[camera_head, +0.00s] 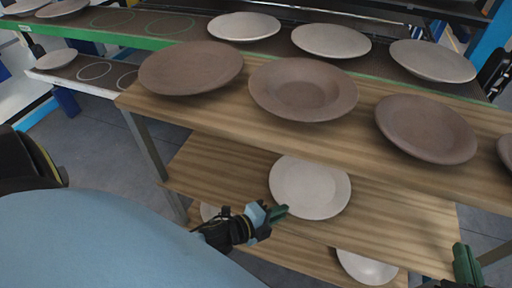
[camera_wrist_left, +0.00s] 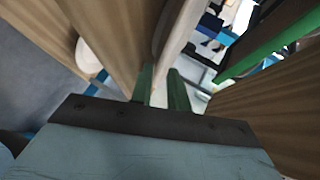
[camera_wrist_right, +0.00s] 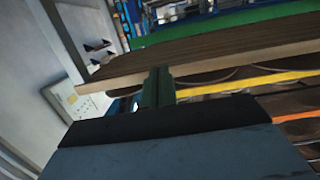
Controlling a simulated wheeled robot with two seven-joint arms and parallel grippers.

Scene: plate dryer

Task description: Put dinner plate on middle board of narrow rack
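A pale dinner plate (camera_head: 312,185) lies on or just above the middle board (camera_head: 225,165) of the wooden rack in the head view. My left gripper (camera_head: 278,213) is at the plate's lower left rim. In the left wrist view its two green fingers (camera_wrist_left: 162,88) stand apart, with a pale thin edge, likely the plate's rim, just ahead of the gap. Contact with the rim cannot be made out. My right gripper (camera_head: 467,265) is at the lower right of the head view, away from the plate. Its fingers (camera_wrist_right: 157,87) are together and hold nothing visible.
Several brown plates (camera_head: 303,90) stand on the top board (camera_head: 350,135), above the left gripper. Pale plates (camera_head: 367,266) show on the bottom board. Behind is a longer green-edged rack (camera_head: 160,42) with pale plates and empty ring marks. Open floor is at the left.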

